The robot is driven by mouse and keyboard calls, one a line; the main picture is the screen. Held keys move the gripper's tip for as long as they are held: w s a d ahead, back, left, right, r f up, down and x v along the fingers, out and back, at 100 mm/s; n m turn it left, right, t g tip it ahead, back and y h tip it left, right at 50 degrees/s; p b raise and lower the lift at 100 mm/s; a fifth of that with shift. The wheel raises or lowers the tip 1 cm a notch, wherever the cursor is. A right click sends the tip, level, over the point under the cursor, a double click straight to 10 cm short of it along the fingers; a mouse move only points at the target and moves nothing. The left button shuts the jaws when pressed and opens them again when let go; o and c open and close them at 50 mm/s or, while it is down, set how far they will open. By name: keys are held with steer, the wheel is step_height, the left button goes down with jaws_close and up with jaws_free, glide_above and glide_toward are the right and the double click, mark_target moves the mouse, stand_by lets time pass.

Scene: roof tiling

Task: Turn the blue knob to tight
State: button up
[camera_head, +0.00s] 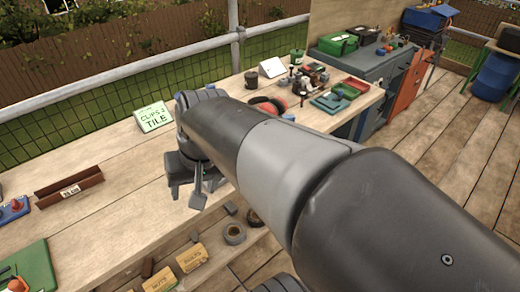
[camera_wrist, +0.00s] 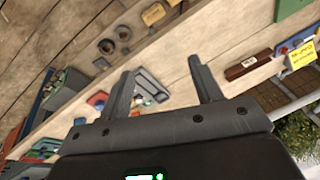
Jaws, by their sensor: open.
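No part is clearly recognisable as the blue knob. A small blue item with a red part (camera_head: 14,208) lies on the bench at the left edge of the head view. A similar blue and red item (camera_wrist: 286,47) shows at the right of the wrist view, small and unclear. My gripper (camera_head: 186,190) hangs over the bench, pointing down, to the right of that item and apart from it. In the wrist view my gripper (camera_wrist: 163,84) has its two fingers wide apart with nothing held. A grey tray (camera_wrist: 152,88) with small parts shows beyond and between the fingers.
A dark red tile with a label (camera_head: 70,188) lies on the bench, with a "CLIPS 2 TILE" card (camera_head: 153,116) near the back edge. A green mat (camera_head: 32,267) is at the lower left. Tape and labelled blocks (camera_head: 190,258) sit on a lower shelf. A railing (camera_head: 110,85) runs behind.

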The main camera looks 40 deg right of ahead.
steer(key=w+d+f+m+t+y, duration=0.1)
steer(key=w+d+f+m+y, duration=0.4)
steer(key=d+m, duration=0.3)
steer(key=w+d+f+m+t+y, duration=0.1)
steer(key=w+d+f+m+y, duration=0.4)
steer(key=d, duration=0.4)
steer(key=s+d+f+m+t+h, duration=0.2)
steer(key=d+f+m+t, duration=0.45)
steer(key=d, duration=0.45)
steer(key=s+d+f+m+t+h, duration=0.1)
steer(key=s+d+f+m+t, duration=0.1)
steer(key=d+f+m+t, duration=0.6)
steer(key=w+g, duration=0.1)
steer(key=w, duration=0.2)
steer(key=w+a+r+g, duration=0.1)
steer(key=w, duration=0.2)
steer(key=w+a+n+g, duration=0.1)
steer(key=w, duration=0.3)
steer(key=shift+a+r+g, duration=0.2)
steer(key=shift+g, duration=0.05)
steer(key=shift+c, duration=0.2)
steer(key=shift+s, duration=0.1)
steer(key=c, duration=0.9)
